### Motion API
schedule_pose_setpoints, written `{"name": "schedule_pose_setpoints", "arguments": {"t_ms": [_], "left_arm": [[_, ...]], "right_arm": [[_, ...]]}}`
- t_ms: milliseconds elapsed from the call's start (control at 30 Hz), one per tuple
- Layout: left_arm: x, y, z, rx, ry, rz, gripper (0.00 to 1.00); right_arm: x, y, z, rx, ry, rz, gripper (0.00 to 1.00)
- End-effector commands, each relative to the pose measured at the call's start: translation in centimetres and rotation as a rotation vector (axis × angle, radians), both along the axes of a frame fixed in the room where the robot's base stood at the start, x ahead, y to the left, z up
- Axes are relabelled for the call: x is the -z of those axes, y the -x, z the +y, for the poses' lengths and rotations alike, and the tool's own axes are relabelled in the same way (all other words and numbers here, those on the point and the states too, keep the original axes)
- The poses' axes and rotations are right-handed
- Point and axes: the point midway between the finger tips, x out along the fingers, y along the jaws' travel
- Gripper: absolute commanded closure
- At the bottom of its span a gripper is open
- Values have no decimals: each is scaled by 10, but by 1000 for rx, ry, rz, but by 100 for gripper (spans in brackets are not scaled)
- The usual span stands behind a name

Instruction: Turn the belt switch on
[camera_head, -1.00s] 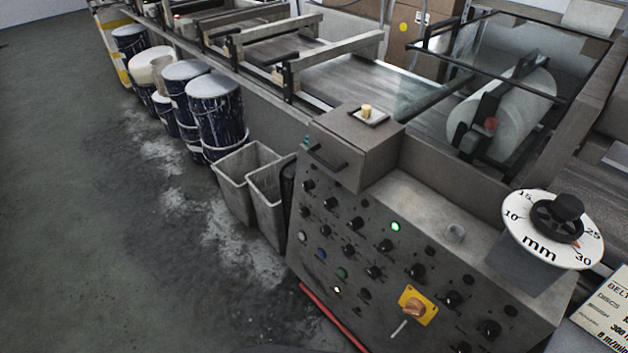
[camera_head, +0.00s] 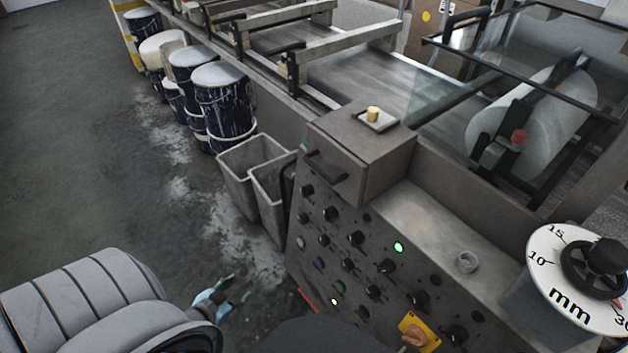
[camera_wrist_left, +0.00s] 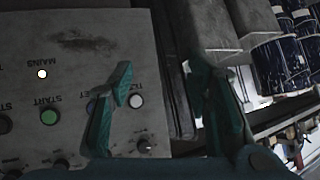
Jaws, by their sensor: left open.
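The grey control panel (camera_head: 330,255) has rows of black knobs and small lamps. A green lamp (camera_head: 398,247) is lit on it, and a small white lamp also glows low on its left. An orange rotary switch (camera_head: 412,335) on a yellow plate sits at the bottom edge of the head view. I cannot tell which control is the belt switch. My left gripper (camera_head: 232,292) is open and empty, left of the panel's lower left side. In the left wrist view its teal fingers (camera_wrist_left: 160,75) are spread, with a green START button (camera_wrist_left: 49,117) and lit MAINS lamp (camera_wrist_left: 42,74) beyond.
Two grey bins (camera_head: 250,165) stand beside the panel, with several paint-stained drums (camera_head: 222,105) behind. A grey box (camera_head: 360,150) with a handle sits on the panel. A round mm dial (camera_head: 585,278) stands at right. Open floor lies left.

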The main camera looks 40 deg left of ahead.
Motion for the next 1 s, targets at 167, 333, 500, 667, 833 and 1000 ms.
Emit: {"name": "schedule_pose_setpoints", "arguments": {"t_ms": [167,333,500,667,833,1000], "left_arm": [[-163,-96,2,296,59,-541,55],[-219,-116,-21,421,125,-695,55],[-215,-152,-31,421,122,-699,55],[-209,-199,-44,421,120,-699,55],[-214,-227,-51,419,120,-694,55],[-219,-242,-56,420,122,-693,55]], "right_arm": [[23,0,0,0,0,0,60],[30,0,1,0,-1,-1,60],[54,0,1,0,-1,-1,60],[100,0,2,1,-2,0,60],[129,-3,-4,-13,8,-5,60],[129,-8,-19,-23,29,-12,60]]}}
